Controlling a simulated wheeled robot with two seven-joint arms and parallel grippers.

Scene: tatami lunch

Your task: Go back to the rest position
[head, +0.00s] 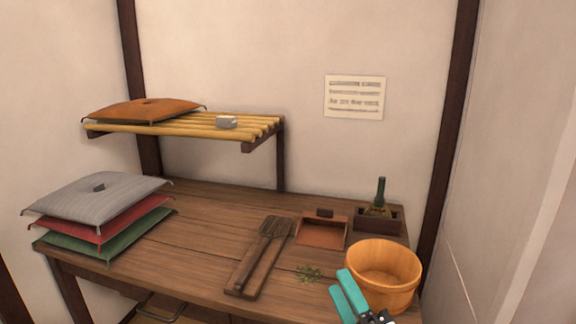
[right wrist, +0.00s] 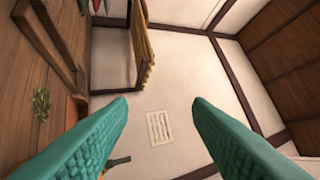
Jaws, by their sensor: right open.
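My right gripper (head: 352,294) has teal fingers and shows at the bottom of the head view, in front of the wooden bucket. Its fingers are apart with nothing between them. In the right wrist view the two teal fingers (right wrist: 160,115) also stand wide apart, with the wall and its paper note beyond them. My left gripper is not in view.
A wooden table (head: 205,235) holds stacked cushions (head: 100,200), a dark wooden tool (head: 258,255), green bits (head: 309,273), a reddish dustpan (head: 320,232), a planter box with a bottle (head: 378,218) and the bucket (head: 384,270). A bamboo shelf (head: 180,127) bears an orange cushion (head: 145,109).

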